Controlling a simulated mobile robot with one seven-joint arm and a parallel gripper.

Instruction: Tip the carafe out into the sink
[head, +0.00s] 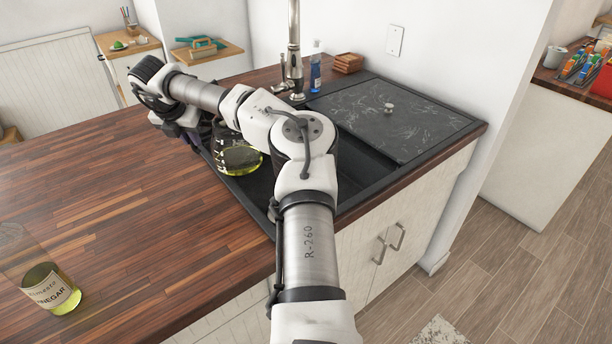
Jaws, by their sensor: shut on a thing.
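The carafe (238,157) is a clear glass vessel with white markings and yellow-green liquid low inside. It is over the left part of the dark sink (262,190), partly hidden behind my arm, and looks about upright. My gripper (197,136) is at the carafe's left side, shut on it. The fingertips are mostly hidden by the arm and the carafe. I cannot tell how high the carafe is above the basin.
A vinegar jar (50,288) with yellow-green liquid stands at the counter's left front. A dark board (400,125) covers the sink's right part. The tap (293,50), a blue bottle (315,72) and a wooden stack (348,63) stand behind. The wooden counter (110,200) is mostly clear.

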